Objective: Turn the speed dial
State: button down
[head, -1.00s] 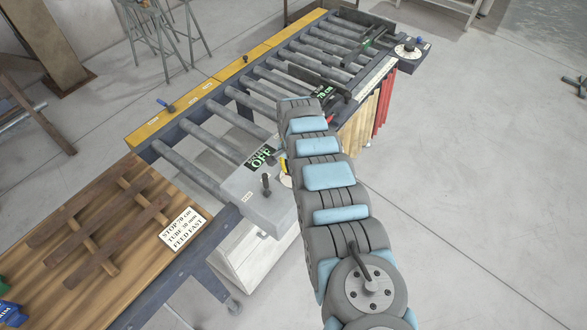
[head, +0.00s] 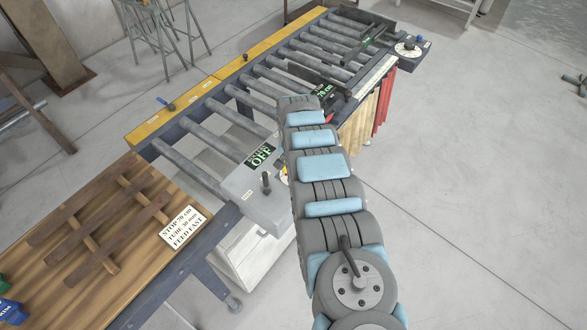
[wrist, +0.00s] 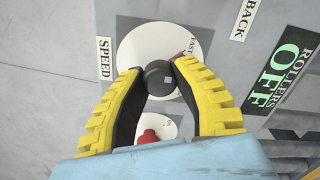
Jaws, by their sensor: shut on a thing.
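In the wrist view the speed dial is a round black knob (wrist: 158,80) on a white disc (wrist: 146,40), with a SPEED label (wrist: 106,57) to its left. The word FAST is printed near the disc's right edge. In the head view my arm hides the gripper and most of the dial, beside the grey control box (head: 252,190).
A red knob (wrist: 149,138) on a second white disc sits between my fingers, close below the dial. The display (head: 261,156) reads ROLLERS OFF. A black lever (head: 266,182) stands on the box. A card (head: 183,227) reads STOP 70 cm, TUBE 30 mm, FEED FAST.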

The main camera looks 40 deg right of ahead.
jog(key=c, duration=0.7)
grip_release()
jog(key=shift+c, duration=0.2)
notch_tip(320, 180, up, 12)
dwell(0.3)
jog(key=shift+f, duration=0.1)
dwell(0.4)
